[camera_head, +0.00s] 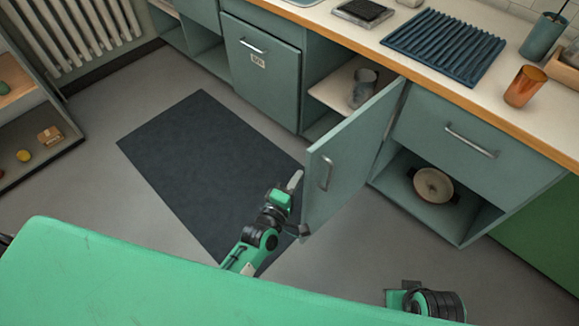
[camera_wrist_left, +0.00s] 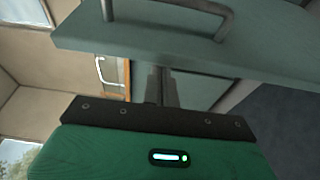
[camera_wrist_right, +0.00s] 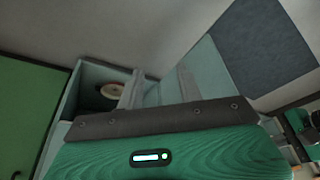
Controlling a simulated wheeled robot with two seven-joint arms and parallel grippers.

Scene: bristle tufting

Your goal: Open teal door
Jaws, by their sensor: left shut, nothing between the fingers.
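A teal cabinet door (camera_head: 345,165) with a metal bar handle (camera_head: 325,172) stands swung out from the counter, showing the compartment behind it. My left gripper (camera_head: 296,181) is beside the door's free edge, on the handle side, above the dark mat. Its fingers are shut and empty. In the left wrist view the closed fingers (camera_wrist_left: 162,88) point toward the door panel (camera_wrist_left: 150,45), and the handle (camera_wrist_left: 205,12) is at the top, clear of them. My right gripper (camera_wrist_right: 158,90) has its fingers apart with nothing visible between them. In the head view it is low at the right, mostly cut off.
A glass jar (camera_head: 363,88) stands on the shelf behind the door. A closed teal door (camera_head: 262,70) with a label is to the left. A drawer (camera_head: 470,135) sits above an open bay with a round pot (camera_head: 433,186). Floor around the mat (camera_head: 200,150) is clear.

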